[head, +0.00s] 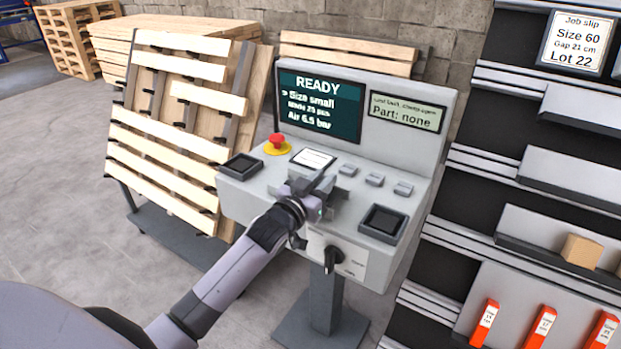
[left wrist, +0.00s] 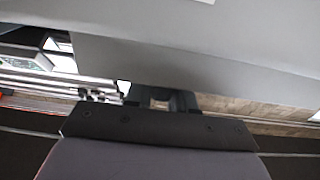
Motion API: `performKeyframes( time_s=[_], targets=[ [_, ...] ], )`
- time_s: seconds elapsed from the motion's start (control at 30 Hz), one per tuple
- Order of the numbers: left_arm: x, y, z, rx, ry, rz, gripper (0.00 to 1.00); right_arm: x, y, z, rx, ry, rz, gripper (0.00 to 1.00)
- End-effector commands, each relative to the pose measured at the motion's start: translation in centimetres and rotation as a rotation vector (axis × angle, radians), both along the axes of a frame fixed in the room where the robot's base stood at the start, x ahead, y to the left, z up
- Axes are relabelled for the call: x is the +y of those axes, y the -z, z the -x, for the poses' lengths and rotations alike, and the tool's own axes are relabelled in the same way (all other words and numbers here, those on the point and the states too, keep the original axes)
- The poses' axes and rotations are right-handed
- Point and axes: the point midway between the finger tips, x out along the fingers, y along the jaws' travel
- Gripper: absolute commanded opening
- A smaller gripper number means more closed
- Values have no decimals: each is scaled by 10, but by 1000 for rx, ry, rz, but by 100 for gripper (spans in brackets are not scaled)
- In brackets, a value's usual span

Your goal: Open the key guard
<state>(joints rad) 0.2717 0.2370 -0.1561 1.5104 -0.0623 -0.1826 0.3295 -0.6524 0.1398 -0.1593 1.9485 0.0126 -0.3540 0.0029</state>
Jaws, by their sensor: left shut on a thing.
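The grey control console (head: 290,225) stands in the middle of the head view. My left gripper (head: 318,190) is at the middle of its sloping top, shut on a small grey part there. That part looks like the key guard, but the gripper hides most of it, and I cannot tell how far it is open. Three grey keys (head: 374,179) show just behind and right of the gripper. In the left wrist view my gripper's dark fingers (left wrist: 168,98) reach in under a broad grey surface (left wrist: 200,62); their tips are hard to make out. My right gripper is out of view.
A black rotary switch (head: 333,259) is on the front below. The screen (head: 318,104) reads READY. A slatted pallet (head: 165,160) stands left, shelves (head: 540,180) right.

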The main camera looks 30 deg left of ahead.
Motion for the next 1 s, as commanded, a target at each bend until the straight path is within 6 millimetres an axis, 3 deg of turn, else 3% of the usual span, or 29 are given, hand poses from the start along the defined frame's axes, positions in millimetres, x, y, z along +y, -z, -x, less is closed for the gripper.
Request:
performKeyframes(
  time_s=[0.27,0.3,0.37,0.73,1.0],
  targets=[
    [0,3,1,8,-2,-1,0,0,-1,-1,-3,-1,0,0],
    [0,3,1,9,-2,-1,30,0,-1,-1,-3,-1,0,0],
    [0,3,1,8,-2,-1,45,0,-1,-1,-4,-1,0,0],
    [1,1,4,3,-1,0,45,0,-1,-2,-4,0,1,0],
    [3,2,34,5,-2,0,45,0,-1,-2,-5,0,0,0]
  ],
)
